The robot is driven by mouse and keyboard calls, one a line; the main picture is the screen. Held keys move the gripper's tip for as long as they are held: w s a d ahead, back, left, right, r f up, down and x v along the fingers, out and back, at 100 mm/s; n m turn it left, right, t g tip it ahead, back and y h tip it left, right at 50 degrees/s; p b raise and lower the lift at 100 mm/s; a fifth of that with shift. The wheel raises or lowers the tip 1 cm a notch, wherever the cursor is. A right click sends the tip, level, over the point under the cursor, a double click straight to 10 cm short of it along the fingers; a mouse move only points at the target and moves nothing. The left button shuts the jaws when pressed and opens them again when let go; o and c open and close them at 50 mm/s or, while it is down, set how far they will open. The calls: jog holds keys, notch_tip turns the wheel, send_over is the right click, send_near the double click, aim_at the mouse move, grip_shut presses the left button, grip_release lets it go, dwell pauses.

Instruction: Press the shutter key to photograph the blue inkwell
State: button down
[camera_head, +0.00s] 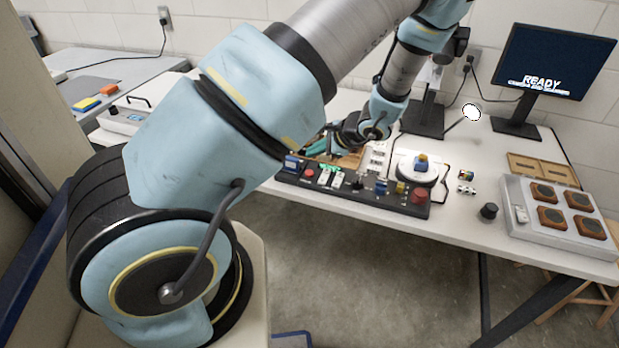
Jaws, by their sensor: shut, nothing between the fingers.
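A small blue inkwell with a yellowish lower part (421,162) stands on a round white turntable (416,176) on the bench. A black control panel (350,183) lies along the bench's front edge. It carries a small blue display, lit green keys, a dark knob, a yellow key and red buttons; I cannot tell which is the shutter key. My gripper (343,137) is shut and empty, behind the panel's left half and left of the inkwell.
A monitor (553,62) reads READY at the back right. A black-based stand (422,118) and a white lamp head (472,112) are behind the turntable. A grey tray (518,222) with brown blocks is at right. A black knob-like piece (489,211) stands near the front edge.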

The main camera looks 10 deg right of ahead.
aim_at(313, 174)
jog(key=shift+f+b, duration=1.25)
jog(key=shift+f, duration=0.7)
jog(key=shift+f, duration=0.1)
dwell(0.4)
jog(key=shift+f+b, duration=0.3)
jog(key=shift+b, duration=0.25)
jog(key=shift+f+b, duration=0.45)
jog(key=shift+f, duration=0.05)
dwell(0.3)
jog(key=shift+r, duration=0.2)
jog(key=shift+r+p, duration=0.55)
jog(key=shift+r, duration=0.2)
jog(key=shift+r+p, duration=1.7)
jog(key=shift+r, duration=0.85)
